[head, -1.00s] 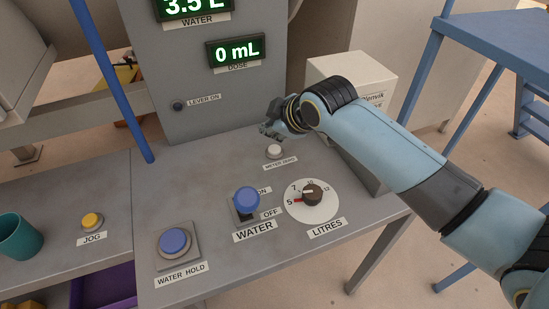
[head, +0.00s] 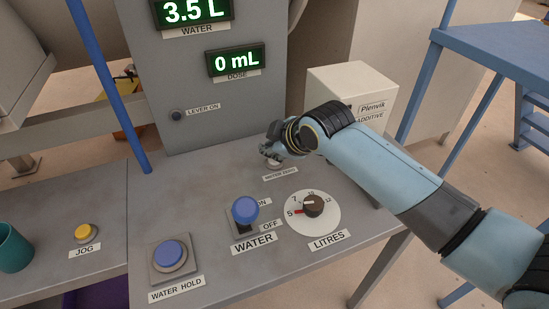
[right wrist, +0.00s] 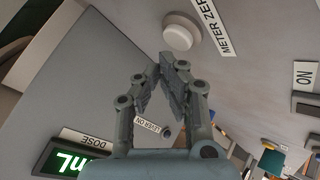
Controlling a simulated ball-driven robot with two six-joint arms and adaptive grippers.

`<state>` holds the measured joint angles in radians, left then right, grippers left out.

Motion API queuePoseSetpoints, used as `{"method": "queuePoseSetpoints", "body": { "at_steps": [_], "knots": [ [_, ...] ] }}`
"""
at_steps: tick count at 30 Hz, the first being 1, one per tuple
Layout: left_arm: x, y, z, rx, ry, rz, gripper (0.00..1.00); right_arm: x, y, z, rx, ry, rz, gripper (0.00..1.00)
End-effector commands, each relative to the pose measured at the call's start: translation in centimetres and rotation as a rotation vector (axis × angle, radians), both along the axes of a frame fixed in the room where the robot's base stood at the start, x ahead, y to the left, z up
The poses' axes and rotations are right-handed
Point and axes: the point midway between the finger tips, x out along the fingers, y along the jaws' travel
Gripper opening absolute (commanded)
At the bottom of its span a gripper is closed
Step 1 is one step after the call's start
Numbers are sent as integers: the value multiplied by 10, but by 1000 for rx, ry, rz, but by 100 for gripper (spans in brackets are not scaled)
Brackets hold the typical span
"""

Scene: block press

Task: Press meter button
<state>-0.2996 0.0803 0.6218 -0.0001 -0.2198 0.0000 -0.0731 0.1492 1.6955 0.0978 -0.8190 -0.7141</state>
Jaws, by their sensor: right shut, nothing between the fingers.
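The white round meter button (right wrist: 181,32) shows in the right wrist view beside its label "METER ZER..." (right wrist: 216,22). In the head view the button (head: 275,164) is mostly hidden behind my right gripper (head: 267,156). The right gripper is shut and empty. In the right wrist view its fingertips (right wrist: 168,60) are together, close to the button's edge in the picture. I cannot tell whether they touch it. My left gripper is not in view.
On the panel stand a blue WATER knob (head: 245,210), a LITRES dial (head: 313,206), a blue WATER HOLD button (head: 170,254) and a yellow JOG button (head: 86,232). The DOSE display (head: 236,60) reads 0 mL. A Plenvik additive box (head: 345,85) stands behind my right arm.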

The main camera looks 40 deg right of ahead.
Motion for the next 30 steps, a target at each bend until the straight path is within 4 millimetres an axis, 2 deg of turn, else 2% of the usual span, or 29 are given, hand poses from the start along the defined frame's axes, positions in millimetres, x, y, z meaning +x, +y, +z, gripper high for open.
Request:
{"method": "queuePoseSetpoints", "body": {
  "at_steps": [20, 30],
  "knots": [
    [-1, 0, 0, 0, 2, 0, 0, 0, 0, 0, 0, 0, 0, 0],
    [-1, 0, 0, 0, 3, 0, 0, 0, 0, -9, 0, 0, 0, 0]
  ]
}}
